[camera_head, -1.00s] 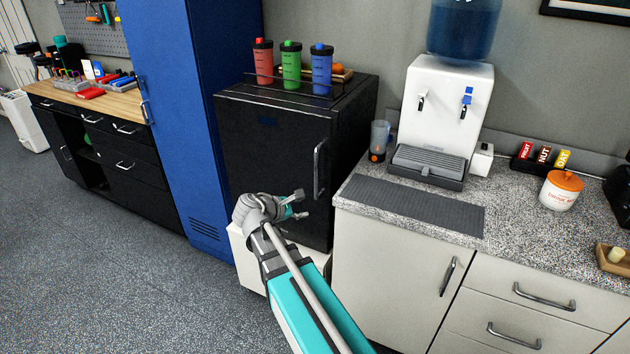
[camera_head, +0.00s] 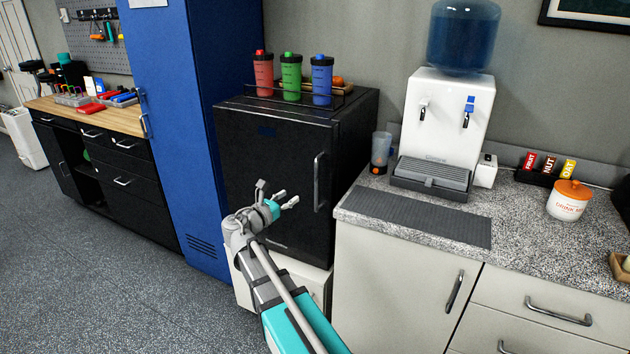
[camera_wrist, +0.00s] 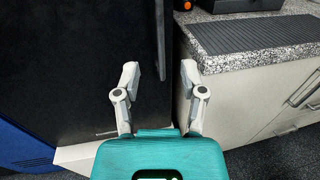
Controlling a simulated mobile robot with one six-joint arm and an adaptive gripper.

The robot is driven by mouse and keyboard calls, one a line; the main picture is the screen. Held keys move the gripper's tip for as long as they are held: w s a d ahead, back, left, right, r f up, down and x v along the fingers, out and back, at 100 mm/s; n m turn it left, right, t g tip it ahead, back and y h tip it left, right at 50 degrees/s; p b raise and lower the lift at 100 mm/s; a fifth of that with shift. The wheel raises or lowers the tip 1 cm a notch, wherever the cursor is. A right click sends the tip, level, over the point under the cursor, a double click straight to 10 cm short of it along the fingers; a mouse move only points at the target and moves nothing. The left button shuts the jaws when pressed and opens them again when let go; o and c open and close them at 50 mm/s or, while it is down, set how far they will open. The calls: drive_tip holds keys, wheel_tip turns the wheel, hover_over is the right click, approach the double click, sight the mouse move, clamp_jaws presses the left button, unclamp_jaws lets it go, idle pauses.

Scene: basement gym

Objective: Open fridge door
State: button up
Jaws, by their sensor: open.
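The black fridge (camera_head: 262,165) stands on a white base between the blue locker and the counter, its door shut. Its vertical metal handle (camera_head: 318,181) is on the right side of the door. My gripper (camera_head: 278,194) is open and empty in front of the door, left of the handle and near its lower end in the head view. In the wrist view my gripper (camera_wrist: 158,82) has its two fingers spread wide, with the fridge door (camera_wrist: 90,65) ahead and the dark handle (camera_wrist: 161,38) showing between and beyond the fingers.
The grey counter (camera_head: 520,235) with white cabinets stands close on the right; its corner (camera_wrist: 200,62) is near my right finger. Red, green and blue bottles (camera_head: 291,76) stand on the fridge. The blue locker (camera_head: 170,130) is left. Floor (camera_head: 90,260) at the front left is clear.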

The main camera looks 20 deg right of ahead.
sight(316, 180)
drive_tip(key=shift+w+d, duration=0.1)
drive_tip(key=x, duration=1.3)
drive_tip(key=shift+d, duration=0.25)
drive_tip(key=shift+c, duration=0.3)
clamp_jaws()
